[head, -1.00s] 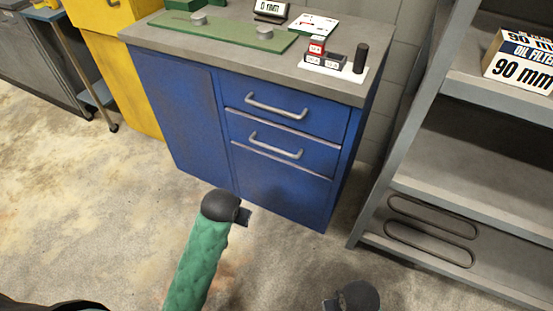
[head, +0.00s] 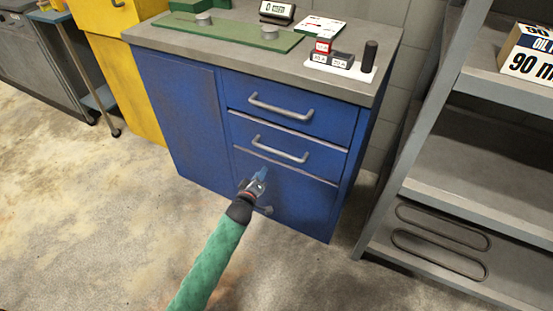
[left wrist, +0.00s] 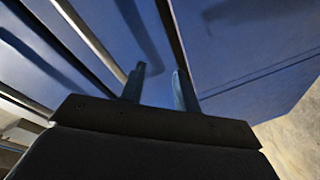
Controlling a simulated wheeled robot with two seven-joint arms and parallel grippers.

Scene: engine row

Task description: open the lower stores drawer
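The blue cabinet has two drawers with pale bar handles, both pushed in. The lower drawer (head: 322,158) carries its handle (head: 279,149) across the middle of its front. Pale and dark bars or edges run diagonally there; I cannot tell which is the handle. My right gripper is not in view.
The upper drawer (head: 320,115) sits above, under the grey worktop (head: 355,85). A grey shelf unit (head: 420,135) stands close on the right, a yellow cabinet (head: 127,70) on the left. The concrete floor (head: 90,210) in front is clear.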

